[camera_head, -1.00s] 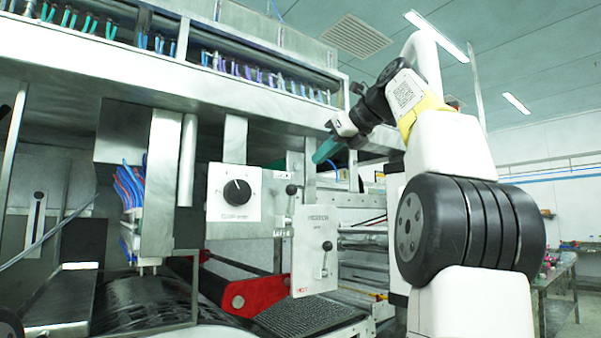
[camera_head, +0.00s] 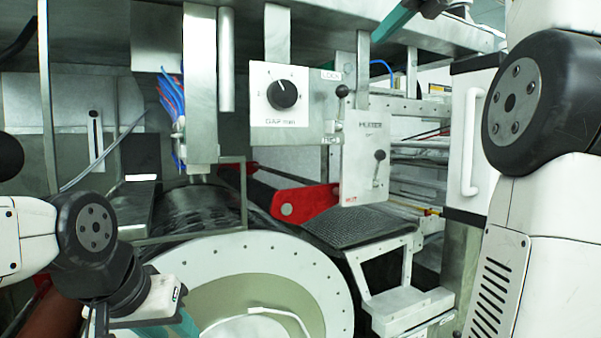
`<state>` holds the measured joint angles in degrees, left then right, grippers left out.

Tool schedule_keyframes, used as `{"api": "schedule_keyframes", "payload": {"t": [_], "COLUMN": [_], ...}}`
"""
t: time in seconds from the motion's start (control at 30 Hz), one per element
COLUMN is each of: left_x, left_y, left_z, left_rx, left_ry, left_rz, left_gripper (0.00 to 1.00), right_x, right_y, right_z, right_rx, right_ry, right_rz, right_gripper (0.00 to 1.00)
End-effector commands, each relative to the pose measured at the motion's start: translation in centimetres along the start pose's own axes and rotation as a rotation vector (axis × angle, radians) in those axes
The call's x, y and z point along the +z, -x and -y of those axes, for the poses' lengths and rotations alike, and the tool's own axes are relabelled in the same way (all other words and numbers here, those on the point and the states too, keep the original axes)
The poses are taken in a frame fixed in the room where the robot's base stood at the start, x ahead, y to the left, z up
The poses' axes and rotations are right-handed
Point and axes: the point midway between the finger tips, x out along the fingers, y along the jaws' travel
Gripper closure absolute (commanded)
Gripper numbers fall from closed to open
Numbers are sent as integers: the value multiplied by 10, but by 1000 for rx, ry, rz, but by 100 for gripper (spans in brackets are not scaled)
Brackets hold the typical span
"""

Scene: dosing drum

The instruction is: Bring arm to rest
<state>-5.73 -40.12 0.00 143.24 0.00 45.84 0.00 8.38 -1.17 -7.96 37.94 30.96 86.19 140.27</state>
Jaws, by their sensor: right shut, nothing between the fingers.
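My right arm stands along the right edge of the view, with its white links and a black joint. My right gripper (camera_head: 385,29) shows at the top, right of centre. Its teal fingers are shut and empty, pointing down and left, above and to the right of the black-knobbed lever (camera_head: 342,91). The upper part of this arm is cut off by the frame. My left gripper (camera_head: 185,325) is at the bottom left, in front of the drum; only a bit of teal finger shows, and its tips are cut off.
The dosing machine fills the view. A panel with a black dial (camera_head: 282,94) and a plate with a second lever (camera_head: 380,156) are in the middle. A red arm (camera_head: 305,203) lies above the round drum end (camera_head: 335,290). A white-handled door (camera_head: 468,150) stands beside my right arm.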

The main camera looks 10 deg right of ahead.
Motion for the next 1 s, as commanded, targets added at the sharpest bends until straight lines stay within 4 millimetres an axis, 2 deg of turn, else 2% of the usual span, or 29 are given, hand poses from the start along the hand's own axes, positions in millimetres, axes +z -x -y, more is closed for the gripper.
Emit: {"api": "schedule_keyframes", "payload": {"t": [0.17, 0.27, 0.37, 0.57, 0.7, 0.9, 1.0], "left_x": [0, 0, 0, 0, 0, 0, 0], "left_y": [0, 0, 0, 0, 0, 0, 0], "left_z": [0, 0, 0, 0, 0, 0, 0], "left_rx": [0, 0, 0, 0, 0, 0, 0], "left_ry": [0, 0, 0, 0, 0, 0, 0], "left_rz": [0, 0, 0, 0, 0, 0, 0], "left_gripper": [64, 64, 64, 64, 64, 64, 64], "right_x": [-18, -45, -83, -175, -252, -367, -414], "right_y": [-10, -25, -44, -76, -94, -106, -107], "right_z": [-5, -14, -30, -77, -120, -182, -206], "right_rx": [12, 33, 70, 193, 323, 549, 650], "right_ry": [130, 318, 561, 1095, 1498, 2070, 2293], "right_rz": [-30, -72, -122, -205, -235, -210, -171], "right_gripper": [100, 100, 100, 100, 100, 100, 100]}}
